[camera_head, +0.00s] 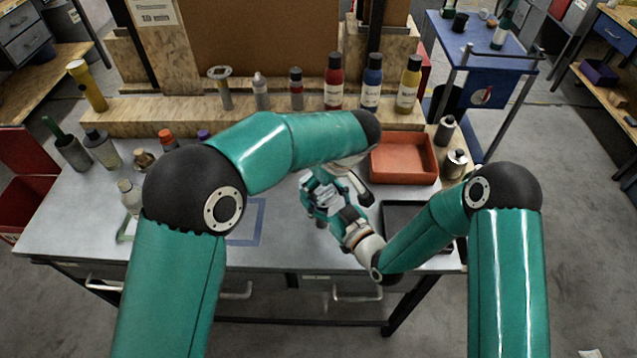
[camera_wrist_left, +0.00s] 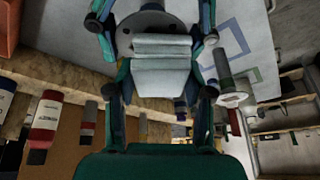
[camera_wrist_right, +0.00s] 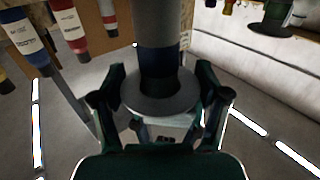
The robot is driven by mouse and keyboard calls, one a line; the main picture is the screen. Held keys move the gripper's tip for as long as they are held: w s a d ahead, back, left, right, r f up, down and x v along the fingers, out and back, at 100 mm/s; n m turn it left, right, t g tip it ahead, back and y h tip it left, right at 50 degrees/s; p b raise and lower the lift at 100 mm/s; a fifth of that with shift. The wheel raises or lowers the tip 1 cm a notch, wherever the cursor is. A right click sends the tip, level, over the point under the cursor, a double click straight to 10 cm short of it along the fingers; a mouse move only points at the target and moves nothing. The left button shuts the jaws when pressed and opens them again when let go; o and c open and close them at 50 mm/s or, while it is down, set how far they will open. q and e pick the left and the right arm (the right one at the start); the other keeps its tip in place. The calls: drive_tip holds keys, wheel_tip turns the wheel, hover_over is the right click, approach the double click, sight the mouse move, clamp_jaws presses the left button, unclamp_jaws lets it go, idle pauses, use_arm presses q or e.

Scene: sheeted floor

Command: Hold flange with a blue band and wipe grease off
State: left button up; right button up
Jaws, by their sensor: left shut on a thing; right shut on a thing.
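My right gripper (camera_head: 325,196) is above the middle of the bench. In the right wrist view it is shut on a grey flange (camera_wrist_right: 160,98), whose wide disc sits between the fingers and whose stem has a dark blue band (camera_wrist_right: 160,62). My left gripper (camera_wrist_left: 158,82) is shut on a folded white cloth (camera_wrist_left: 162,75); in the head view it is mostly hidden by my left forearm. In the left wrist view the grey flange disc shows just beyond the cloth, very close to it. Whether they touch, and any grease, I cannot tell.
Another flange (camera_head: 222,88) stands on the back wooden ledge beside several bottles. An orange-red tray (camera_head: 403,158) lies at the back right, with a dark tray (camera_head: 399,209) in front. A blue square outline (camera_head: 258,218) marks the bench. Bottles crowd the left.

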use_arm(q)
drive_tip(key=shift+a+r, duration=0.3)
drive_tip(key=shift+r, duration=0.25)
drive_tip(key=shift+c, duration=0.5)
use_arm(e)
drive_tip(key=shift+w+d, duration=0.25)
drive_tip(key=shift+d, duration=0.15)
use_arm(q)
drive_tip(key=shift+s+d+r, duration=0.1)
drive_tip(key=shift+r, duration=1.05)
drive_tip(key=shift+d+r, duration=0.1)
drive_tip(key=shift+r, duration=1.05)
use_arm(e)
drive_tip(key=shift+s+a, duration=0.15)
drive_tip(key=shift+a, duration=0.05)
use_arm(q)
drive_tip(key=shift+r, duration=0.1)
drive_tip(key=shift+r, duration=1.4)
use_arm(e)
drive_tip(key=o, duration=1.3)
